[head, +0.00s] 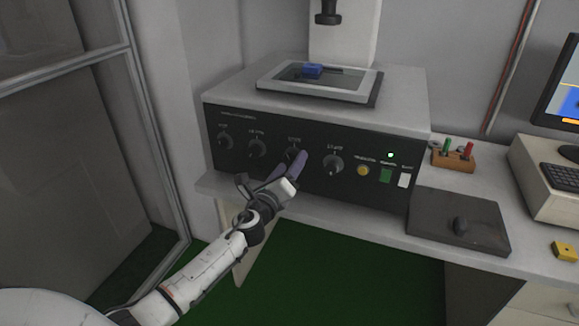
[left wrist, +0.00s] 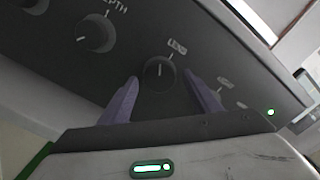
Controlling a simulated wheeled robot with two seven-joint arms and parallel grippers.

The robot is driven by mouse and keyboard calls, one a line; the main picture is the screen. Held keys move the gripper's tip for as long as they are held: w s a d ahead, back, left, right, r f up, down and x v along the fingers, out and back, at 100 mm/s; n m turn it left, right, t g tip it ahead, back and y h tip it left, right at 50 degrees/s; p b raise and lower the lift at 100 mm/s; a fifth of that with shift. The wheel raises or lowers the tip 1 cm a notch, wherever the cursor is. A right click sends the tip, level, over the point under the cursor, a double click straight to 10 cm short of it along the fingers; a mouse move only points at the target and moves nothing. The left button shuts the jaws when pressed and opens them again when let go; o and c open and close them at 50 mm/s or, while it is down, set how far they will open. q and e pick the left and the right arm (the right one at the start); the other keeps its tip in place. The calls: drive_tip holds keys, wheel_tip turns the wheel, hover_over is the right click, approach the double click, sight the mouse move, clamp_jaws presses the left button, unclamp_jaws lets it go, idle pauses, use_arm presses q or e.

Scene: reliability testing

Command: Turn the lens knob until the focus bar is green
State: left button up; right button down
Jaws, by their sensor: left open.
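The lens knob (left wrist: 159,73) is a dark round knob with a pale pointer line, under its label on the black front panel (head: 233,161) of the machine. In the head view the lens knob (head: 294,154) is partly covered by my gripper. My left gripper (left wrist: 160,100) is open, with its two purple fingers on either side of the knob and gaps to it. In the head view my left gripper (head: 290,163) is in front of the panel. The monitor (head: 562,95) is cut off at the right edge; no green focus bar shows on the visible part. My right gripper is out of view.
Other knobs sit beside it: the depth knob (left wrist: 96,33) and another knob (head: 333,164) to the right. Yellow, green and white buttons (head: 385,175) follow.

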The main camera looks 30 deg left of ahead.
use_arm(q)
drive_tip(key=c, duration=1.1)
drive_tip(key=shift+o, duration=0.2)
drive_tip(key=n+b, duration=0.1)
drive_tip(key=n, duration=0.2)
drive_tip(key=shift+r+n, duration=0.1)
drive_tip(key=shift+n, duration=2.4)
drive_tip(key=o, duration=1.1)
drive_tip(key=shift+c, duration=0.2)
